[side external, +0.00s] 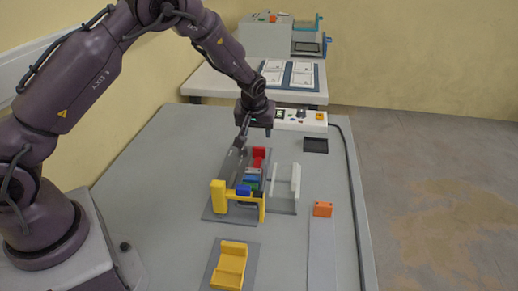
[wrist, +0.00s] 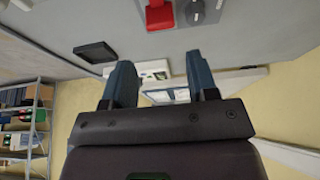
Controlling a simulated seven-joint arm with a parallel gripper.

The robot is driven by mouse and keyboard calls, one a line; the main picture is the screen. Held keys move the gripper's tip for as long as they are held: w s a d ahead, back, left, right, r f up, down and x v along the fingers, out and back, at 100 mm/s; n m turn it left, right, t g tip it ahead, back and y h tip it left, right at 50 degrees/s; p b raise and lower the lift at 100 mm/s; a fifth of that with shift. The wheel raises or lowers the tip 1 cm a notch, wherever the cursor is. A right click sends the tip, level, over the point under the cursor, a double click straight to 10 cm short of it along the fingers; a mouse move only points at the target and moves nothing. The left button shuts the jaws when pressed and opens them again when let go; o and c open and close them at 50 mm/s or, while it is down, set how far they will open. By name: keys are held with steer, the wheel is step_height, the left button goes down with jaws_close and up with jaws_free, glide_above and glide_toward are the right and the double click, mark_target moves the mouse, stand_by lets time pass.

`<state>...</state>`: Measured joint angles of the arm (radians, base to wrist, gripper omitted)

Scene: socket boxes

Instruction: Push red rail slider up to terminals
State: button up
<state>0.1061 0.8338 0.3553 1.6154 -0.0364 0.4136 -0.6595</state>
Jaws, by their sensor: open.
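A red part (side external: 258,155), which looks like the red rail slider, is at the far end of the grey fixture plate (side external: 217,213). Blue and green blocks (side external: 251,178) sit in a row on the near side of it, and a yellow end piece (side external: 219,196) stands at the near end. I cannot tell how wide the gap between the red part and the blocks is. My gripper (side external: 255,132) is above and beyond the red part, open and empty. In the wrist view my two blue fingers (wrist: 158,78) are spread, and a red part (wrist: 159,15) shows at the top edge.
A white bracket (side external: 285,182) stands right of the fixture. An orange block (side external: 322,209) sits on a grey strip further right. A yellow holder (side external: 231,262) is in front. A black tray (side external: 315,145) and a white control box (side external: 301,118) lie behind. The table's right side is mostly free.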

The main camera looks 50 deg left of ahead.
mark_target(259, 148)
steer(key=x, duration=1)
jaws_close()
steer(key=shift+s+d, duration=1)
jaws_free()
steer(key=v, duration=1.3)
